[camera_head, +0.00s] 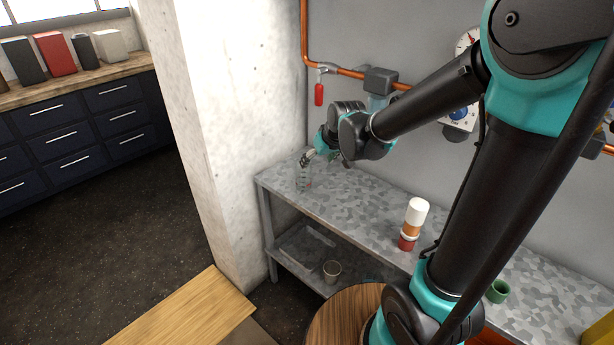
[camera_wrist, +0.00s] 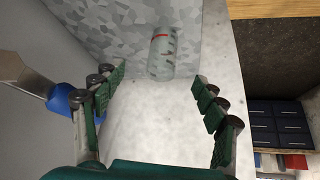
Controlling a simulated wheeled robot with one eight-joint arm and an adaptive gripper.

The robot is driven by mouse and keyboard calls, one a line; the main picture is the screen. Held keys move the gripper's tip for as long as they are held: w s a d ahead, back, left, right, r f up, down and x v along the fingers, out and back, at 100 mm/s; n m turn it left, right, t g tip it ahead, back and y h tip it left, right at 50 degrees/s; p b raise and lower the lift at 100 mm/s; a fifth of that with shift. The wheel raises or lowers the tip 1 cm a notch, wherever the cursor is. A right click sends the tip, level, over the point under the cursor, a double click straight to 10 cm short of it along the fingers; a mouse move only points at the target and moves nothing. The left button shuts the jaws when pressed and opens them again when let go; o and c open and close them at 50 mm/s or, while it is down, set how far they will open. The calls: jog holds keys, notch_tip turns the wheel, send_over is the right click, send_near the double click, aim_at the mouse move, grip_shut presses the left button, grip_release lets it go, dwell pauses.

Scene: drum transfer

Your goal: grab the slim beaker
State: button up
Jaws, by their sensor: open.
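The slim beaker (camera_wrist: 161,56) is a clear glass cylinder with dark marks and a red mark. In the wrist view it stands near the edge of the metal bench (camera_wrist: 110,22), ahead of my gripper (camera_wrist: 158,78) and between the lines of its two fingers. My gripper is open and empty, with the beaker just beyond the fingertips. In the head view the beaker (camera_head: 303,177) shows faintly at the bench's far left end, just below my gripper (camera_head: 308,157). I cannot tell whether the fingers touch it.
A concrete pillar (camera_head: 215,120) stands just left of the bench. A white, orange and red stack (camera_head: 412,224) and a green cup (camera_head: 497,291) stand farther right on the bench. A red-handled valve (camera_head: 319,92) hangs above. A pale cup (camera_head: 332,270) is on the lower shelf.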

aim_at(309, 175)
jog(key=x, duration=1.1)
jog(key=shift+s+a, duration=0.1)
jog(key=a+f, duration=0.1)
jog(key=w+a+f, duration=0.1)
jog(key=shift+w+f, duration=0.3)
jog(key=shift+x, duration=0.9)
jog(key=shift+d, duration=0.15)
jog(key=c, duration=1.1)
jog(key=shift+c, duration=0.2)
jog(key=shift+r, duration=0.15)
